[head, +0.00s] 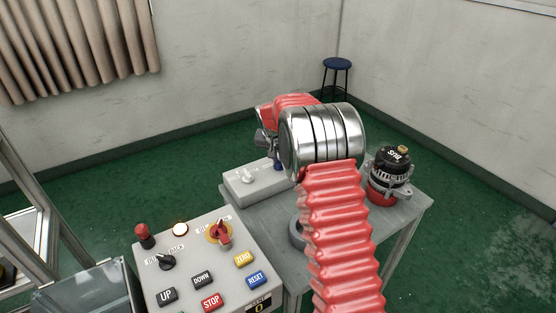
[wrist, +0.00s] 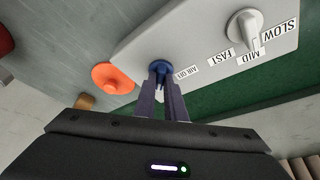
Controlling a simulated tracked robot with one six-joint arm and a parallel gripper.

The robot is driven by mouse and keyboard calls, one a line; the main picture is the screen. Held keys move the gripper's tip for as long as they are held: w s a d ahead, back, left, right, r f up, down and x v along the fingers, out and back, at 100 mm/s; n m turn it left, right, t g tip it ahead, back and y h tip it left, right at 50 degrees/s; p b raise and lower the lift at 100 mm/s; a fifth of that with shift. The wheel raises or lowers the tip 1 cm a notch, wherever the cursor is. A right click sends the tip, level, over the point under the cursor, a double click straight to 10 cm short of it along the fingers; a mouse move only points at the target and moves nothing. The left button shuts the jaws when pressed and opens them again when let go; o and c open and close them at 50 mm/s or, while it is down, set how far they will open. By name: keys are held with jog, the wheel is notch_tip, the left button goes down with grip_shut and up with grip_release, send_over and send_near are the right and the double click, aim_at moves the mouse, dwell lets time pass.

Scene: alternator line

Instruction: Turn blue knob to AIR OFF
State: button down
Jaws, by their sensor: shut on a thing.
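The blue knob (wrist: 160,67) sits on a light grey control box (wrist: 130,50) in the wrist view. My gripper (wrist: 162,80) is shut on this knob, one finger on each side. A label that reads AIR OFF (wrist: 182,73) is just right of the knob. The fingers partly cover the knob, so which way its pointer faces is hard to tell. In the head view the control box (head: 240,184) stands on the grey table, and a bit of the blue knob (head: 278,164) shows under my gripper, beside my wrist.
A white speed knob (wrist: 243,28) with SLOW, MID and FAST labels is on the same box. An orange disc (wrist: 113,78) is beside the box. An alternator (head: 390,172) stands on the table (head: 405,215) at right. A button panel (head: 190,265) is in front.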

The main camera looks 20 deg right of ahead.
jog(key=shift+n, duration=0.4)
jog(key=shift+s+d+n+y, duration=0.1)
jog(key=shift+n+y, duration=0.7)
jog(key=shift+n, duration=0.8)
jog(key=n+y, duration=0.1)
jog(key=n, duration=0.4)
jog(key=shift+d+t+y, duration=0.2)
jog(key=shift+t+y, duration=0.1)
jog(key=shift+y, duration=0.1)
jog(key=n, duration=0.2)
jog(key=n+y, duration=0.1)
jog(key=n, duration=0.1)
jog(key=shift+d+g+y, duration=0.15)
jog(key=shift+g+y, duration=0.15)
jog(key=shift+g, duration=0.1)
jog(key=shift+w+d+n+g+y, duration=0.1)
jog(key=shift+n+g+y, duration=0.2)
jog(key=shift+n, duration=0.95)
jog(key=shift+w+n+g+y, duration=0.15)
jog(key=shift+n+y, duration=0.25)
jog(key=shift+n, duration=0.85)
jog(key=shift+s, duration=0.1)
jog(key=c, duration=1.8)
grip_release()
